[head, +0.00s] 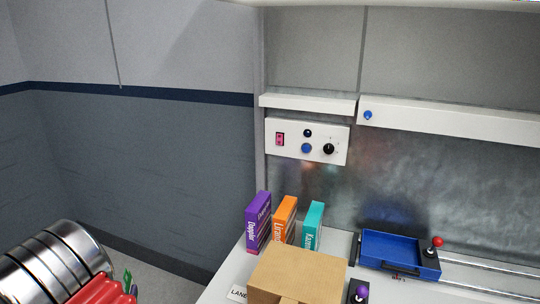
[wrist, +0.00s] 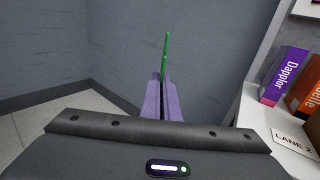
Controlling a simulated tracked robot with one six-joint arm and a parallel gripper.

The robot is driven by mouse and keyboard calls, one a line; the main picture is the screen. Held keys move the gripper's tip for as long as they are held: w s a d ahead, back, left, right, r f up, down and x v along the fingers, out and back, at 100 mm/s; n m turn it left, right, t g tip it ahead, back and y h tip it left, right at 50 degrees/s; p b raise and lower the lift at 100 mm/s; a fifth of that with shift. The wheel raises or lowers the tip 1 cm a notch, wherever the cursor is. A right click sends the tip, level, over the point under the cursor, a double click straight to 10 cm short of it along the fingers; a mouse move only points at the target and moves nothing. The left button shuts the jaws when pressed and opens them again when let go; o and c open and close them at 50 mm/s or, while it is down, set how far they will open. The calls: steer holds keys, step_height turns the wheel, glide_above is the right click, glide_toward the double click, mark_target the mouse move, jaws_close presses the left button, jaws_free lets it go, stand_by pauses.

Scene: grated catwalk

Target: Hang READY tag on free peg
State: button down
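My gripper (wrist: 162,82) shows purple fingers in the wrist view, closed together on a thin green tag (wrist: 166,54). The tag stands up from the fingertips and is seen nearly edge-on, so no lettering can be read. The green tag also shows in the head view (head: 127,277), low at the left beside my arm. My gripper is off to the left of the counter, in front of the grey wall. No peg can be clearly made out in either view.
The white counter (head: 222,290) holds purple (head: 258,222), orange (head: 284,220) and teal (head: 313,225) boxes, a cardboard box (head: 298,272) and a blue tray (head: 397,252). A control panel (head: 307,141) and a blue knob (head: 367,115) are above. Space left of the counter is free.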

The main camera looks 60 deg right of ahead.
steer(key=s+d+r+m+g+h, duration=0.25)
steer(key=s+d+r+g, duration=0.35)
steer(key=d, duration=0.5)
steer(key=s+d+r+m+g+h, duration=0.1)
steer(key=d+r+m+g, duration=0.25)
steer(key=d+r, duration=0.5)
steer(key=s+d+r+m+g+h, duration=0.2)
steer(key=s+d+r+m+g, duration=0.25)
steer(key=d, duration=0.75)
steer(key=s+d+r+m+g+y, duration=0.1)
steer(key=s+d+r+m+g, duration=0.2)
steer(key=s, duration=0.7)
steer(key=s+d+r+m+g+y, duration=0.2)
steer(key=s+d+r+g, duration=0.3)
steer(key=s+r, duration=0.5)
steer(key=s+d+r+m+g+y, duration=0.2)
steer(key=s+d+r, duration=0.4)
steer(key=s, duration=0.4)
steer(key=shift+s+d+r+m+g, duration=0.35)
steer(key=shift+d+m+g, duration=0.2)
steer(key=shift+m+g, duration=0.45)
steer(key=shift+w+d, duration=0.1)
steer(key=shift+d, duration=0.15)
steer(key=w+d+f, duration=0.1)
steer(key=w+d, duration=0.1)
steer(key=d, duration=0.7)
steer(key=shift+d+f, duration=0.25)
steer(key=shift+d, duration=0.05)
steer(key=shift+w, duration=0.1)
